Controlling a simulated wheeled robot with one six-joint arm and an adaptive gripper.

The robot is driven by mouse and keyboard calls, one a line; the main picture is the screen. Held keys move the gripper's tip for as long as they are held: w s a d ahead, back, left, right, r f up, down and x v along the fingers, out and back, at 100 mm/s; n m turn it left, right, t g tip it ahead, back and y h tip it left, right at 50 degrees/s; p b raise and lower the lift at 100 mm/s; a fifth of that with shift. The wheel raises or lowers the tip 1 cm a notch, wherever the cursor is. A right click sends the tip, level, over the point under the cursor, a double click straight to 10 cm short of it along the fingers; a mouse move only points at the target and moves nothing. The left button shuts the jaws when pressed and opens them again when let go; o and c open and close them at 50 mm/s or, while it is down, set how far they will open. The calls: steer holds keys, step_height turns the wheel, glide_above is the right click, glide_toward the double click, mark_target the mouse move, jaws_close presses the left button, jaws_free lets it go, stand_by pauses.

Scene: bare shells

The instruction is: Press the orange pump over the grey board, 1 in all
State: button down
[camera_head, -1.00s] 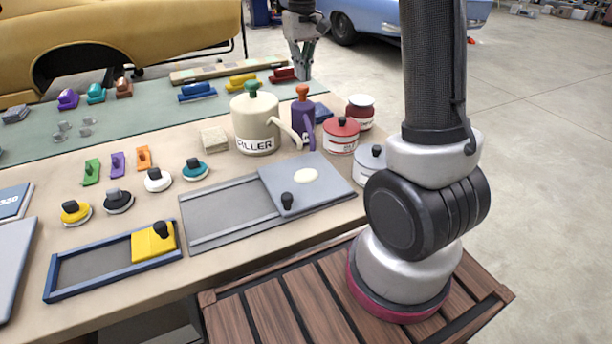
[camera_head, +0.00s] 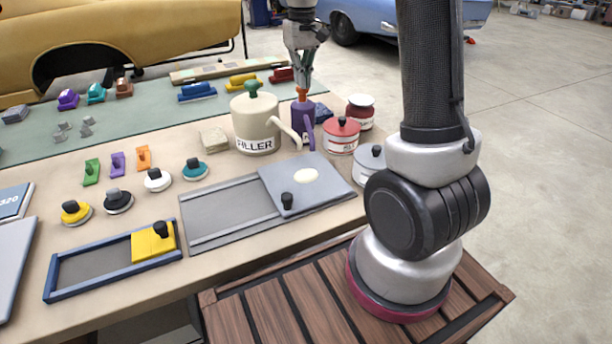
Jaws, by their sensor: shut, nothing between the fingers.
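The orange pump (camera_head: 302,96) tops a purple bottle (camera_head: 301,120) at the back of the bench, with a purple spout at its right side. My gripper (camera_head: 303,86) is shut and empty, pointing down with its fingertips at the top of the orange pump. I cannot tell whether it touches the pump or has pushed it down. The grey board (camera_head: 335,190) lies in front of the bottle, with a cream patch (camera_head: 306,175) and a black knob on it.
A cream filler can (camera_head: 255,125) with a green pump stands close left of the bottle, its spout reaching toward the bottle. Sanding blocks and pads lie to the left.

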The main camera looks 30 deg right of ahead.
steer(key=shift+f, duration=0.95)
steer(key=shift+r, duration=1.85)
step_height(320, 180, up, 6)
steer(key=shift+w, duration=0.1)
